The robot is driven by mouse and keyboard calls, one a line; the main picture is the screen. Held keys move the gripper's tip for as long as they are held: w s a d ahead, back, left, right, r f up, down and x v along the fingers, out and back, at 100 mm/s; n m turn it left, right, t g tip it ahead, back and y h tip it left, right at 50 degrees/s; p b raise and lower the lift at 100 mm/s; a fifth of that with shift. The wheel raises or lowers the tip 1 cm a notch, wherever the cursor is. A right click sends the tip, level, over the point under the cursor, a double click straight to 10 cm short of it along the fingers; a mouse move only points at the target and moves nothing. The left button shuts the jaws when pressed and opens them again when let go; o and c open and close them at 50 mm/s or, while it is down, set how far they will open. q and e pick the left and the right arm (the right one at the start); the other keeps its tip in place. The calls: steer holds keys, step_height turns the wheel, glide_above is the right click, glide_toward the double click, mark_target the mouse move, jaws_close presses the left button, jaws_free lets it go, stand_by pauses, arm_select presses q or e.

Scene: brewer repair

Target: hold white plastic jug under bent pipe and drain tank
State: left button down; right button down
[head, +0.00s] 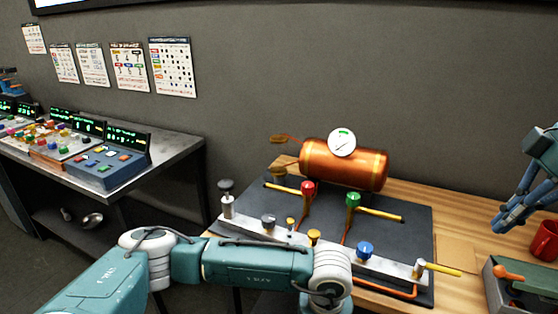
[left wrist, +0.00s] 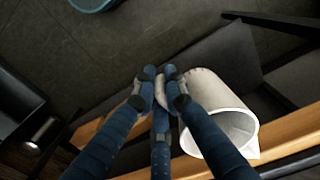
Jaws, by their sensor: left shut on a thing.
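The copper tank (head: 345,164) with a round white gauge (head: 342,143) lies at the back of a black mat. A thin copper pipe (head: 398,291) runs along the mat's front right and bends near a valve block; I cannot tell if it is the bent pipe of the task. In the left wrist view my left gripper (left wrist: 165,82) is shut on the handle of the white plastic jug (left wrist: 212,98). The jug's open mouth shows and looks empty. In the head view the left gripper and jug are hidden. My right gripper (head: 508,217) hangs open and empty at the right.
Red (head: 308,188), green (head: 353,200) and blue (head: 365,250) knobs stand on the mat (head: 405,235) on the wooden table (head: 455,215). A grey box (head: 520,285) and red mug (head: 544,241) are at the right. A console bench (head: 175,145) stands left.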

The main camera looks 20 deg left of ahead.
arm_select(q)
steer(key=shift+s, duration=0.1)
stand_by(0.3)
steer(key=s+b, duration=0.3)
steer(key=s, duration=0.8)
steer(key=shift+s, duration=0.4)
stand_by(0.7)
stand_by(0.4)
